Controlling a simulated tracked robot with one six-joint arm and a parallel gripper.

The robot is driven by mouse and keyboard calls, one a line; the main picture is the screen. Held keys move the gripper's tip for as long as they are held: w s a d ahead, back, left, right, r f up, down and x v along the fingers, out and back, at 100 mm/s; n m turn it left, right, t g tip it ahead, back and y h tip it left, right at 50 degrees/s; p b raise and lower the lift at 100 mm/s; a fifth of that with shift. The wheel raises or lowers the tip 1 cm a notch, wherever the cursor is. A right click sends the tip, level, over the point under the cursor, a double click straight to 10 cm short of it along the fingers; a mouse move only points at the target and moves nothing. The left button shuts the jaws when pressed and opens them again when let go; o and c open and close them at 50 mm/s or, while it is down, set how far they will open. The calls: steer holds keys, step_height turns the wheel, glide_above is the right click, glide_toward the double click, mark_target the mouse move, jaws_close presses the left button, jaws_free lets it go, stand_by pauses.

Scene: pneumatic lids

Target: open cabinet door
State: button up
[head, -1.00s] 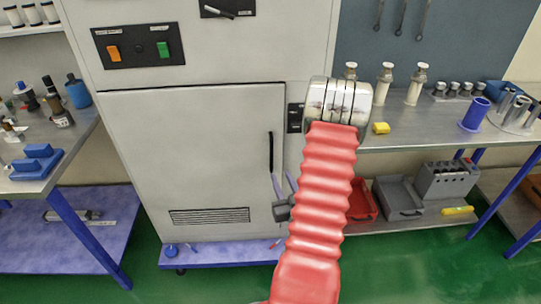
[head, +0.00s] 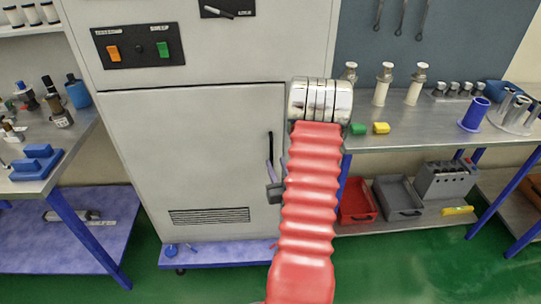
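The cabinet door (head: 190,150) is a large light grey panel, and it is shut flush with the cabinet front. Its handle (head: 271,146) is a thin black upright bar near the door's right edge. My gripper (head: 276,163) is at the handle's lower end, with its two thin pale fingers pointing up and apart. The left finger overlaps the handle's lower part in the picture. I cannot tell whether it touches the handle or whether the handle lies between the fingers. My red ribbed arm hides the area just right of the gripper.
A control panel (head: 138,46) with orange and green switches is above the door. A left workbench (head: 62,160) and a right bench (head: 415,130) flank the cabinet. Red (head: 357,202) and grey bins stand on the right lower shelf. The green floor (head: 150,285) in front is clear.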

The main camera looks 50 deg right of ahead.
mark_target(271, 155)
steer(key=x, duration=0.6)
steer(key=shift+w+d, duration=0.3)
jaws_close()
stand_by(0.4)
steer(key=shift+a, duration=0.2)
